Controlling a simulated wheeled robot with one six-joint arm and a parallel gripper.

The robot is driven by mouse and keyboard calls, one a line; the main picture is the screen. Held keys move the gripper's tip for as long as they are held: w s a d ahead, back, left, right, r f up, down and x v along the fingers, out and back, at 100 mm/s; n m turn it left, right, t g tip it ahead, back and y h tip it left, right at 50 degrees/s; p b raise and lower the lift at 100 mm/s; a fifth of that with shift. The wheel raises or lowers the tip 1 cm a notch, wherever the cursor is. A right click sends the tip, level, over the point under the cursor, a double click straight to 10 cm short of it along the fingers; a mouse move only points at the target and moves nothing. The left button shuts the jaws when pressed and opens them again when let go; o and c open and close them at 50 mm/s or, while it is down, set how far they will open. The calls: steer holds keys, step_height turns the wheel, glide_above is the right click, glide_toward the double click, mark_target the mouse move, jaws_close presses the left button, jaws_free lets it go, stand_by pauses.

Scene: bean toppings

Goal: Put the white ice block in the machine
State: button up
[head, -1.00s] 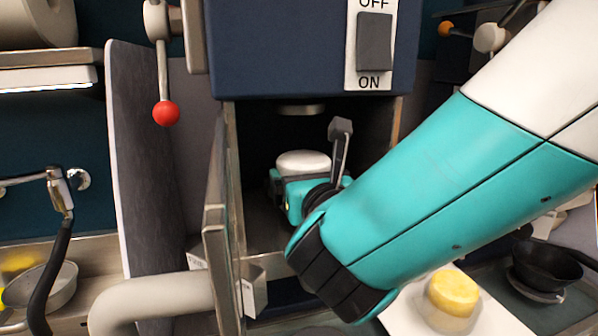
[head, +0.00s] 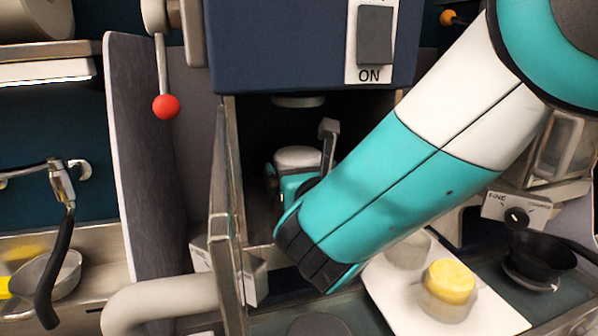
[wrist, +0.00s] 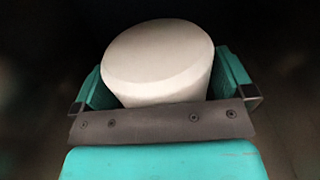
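The machine (head: 285,45) is a dark blue box with an ON switch (head: 375,35) and an open dark chamber below. The white ice block (head: 300,156) is a short round piece inside the chamber, beneath a pale disc (head: 298,101). My gripper (head: 292,180) reaches into the chamber from the right. In the wrist view, the ice block (wrist: 160,60) sits between the teal fingers, which appear to press its sides. My arm hides the lower right of the chamber, and I cannot see whether the block touches its floor.
An open door panel (head: 221,200) stands at the chamber's left side. A lever with a red ball (head: 166,107) hangs further left. At lower right are a white tray (head: 395,300) with a yellow-topped piece (head: 450,281) and a black pan (head: 540,258).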

steer(key=shift+s, duration=0.3)
steer(key=b+v, duration=0.5)
steer(key=v, duration=0.5)
steer(key=shift+s+d, duration=0.1)
steer(key=shift+s, duration=0.25)
steer(key=shift+s+d+r, duration=0.15)
steer(key=shift+s, duration=0.2)
